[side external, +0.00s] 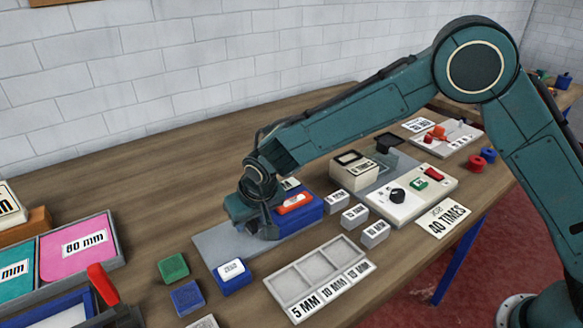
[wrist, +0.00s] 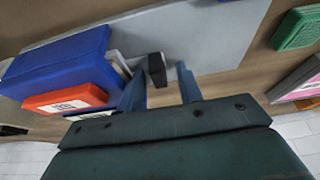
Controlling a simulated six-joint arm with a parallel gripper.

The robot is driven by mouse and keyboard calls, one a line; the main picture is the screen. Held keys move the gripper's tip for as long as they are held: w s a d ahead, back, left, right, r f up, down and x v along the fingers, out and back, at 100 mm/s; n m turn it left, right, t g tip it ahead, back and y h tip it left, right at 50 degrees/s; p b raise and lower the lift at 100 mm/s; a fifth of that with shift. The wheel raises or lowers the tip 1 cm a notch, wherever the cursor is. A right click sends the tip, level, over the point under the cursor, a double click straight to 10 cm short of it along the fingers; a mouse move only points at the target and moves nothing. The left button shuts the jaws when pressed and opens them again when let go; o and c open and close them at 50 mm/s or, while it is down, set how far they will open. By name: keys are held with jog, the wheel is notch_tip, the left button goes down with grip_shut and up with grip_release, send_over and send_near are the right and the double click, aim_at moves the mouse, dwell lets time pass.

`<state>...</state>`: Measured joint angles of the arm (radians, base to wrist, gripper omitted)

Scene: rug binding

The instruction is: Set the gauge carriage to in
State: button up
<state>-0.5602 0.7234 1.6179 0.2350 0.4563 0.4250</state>
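A blue machine block (side external: 310,213) with an orange-red labelled piece (side external: 293,203) stands on a grey plate (side external: 213,240); the block also fills the left of the wrist view (wrist: 60,62). Beside the block, a small black knob (wrist: 156,69) stands by a pale metal part; I take this to be the gauge carriage, but no label on it is readable. My gripper (wrist: 157,82) is open, with its two blue-grey fingers apart and the knob showing between their tips, closer to the left finger. I cannot tell whether they touch. In the side view my gripper (side external: 265,230) is low over the plate and hides the knob.
A blue block with a white label (side external: 232,271) sits at the plate's near edge. A grey compartment tray (side external: 318,270) and small labelled blocks (side external: 354,216) lie right of it. A green block (side external: 173,267) is left. A control panel (side external: 440,183) stands further right.

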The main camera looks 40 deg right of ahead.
jog(key=a, duration=0.7)
jog(key=shift+a, duration=0.15)
jog(key=v, duration=1.4)
jog(key=s+d+r, duration=0.4)
jog(key=d+r, duration=0.1)
jog(key=d, duration=0.5)
jog(key=s+d+r, duration=0.4)
jog(key=d+r, duration=0.2)
jog(key=d, duration=0.4)
jog(key=shift+d+r, duration=0.1)
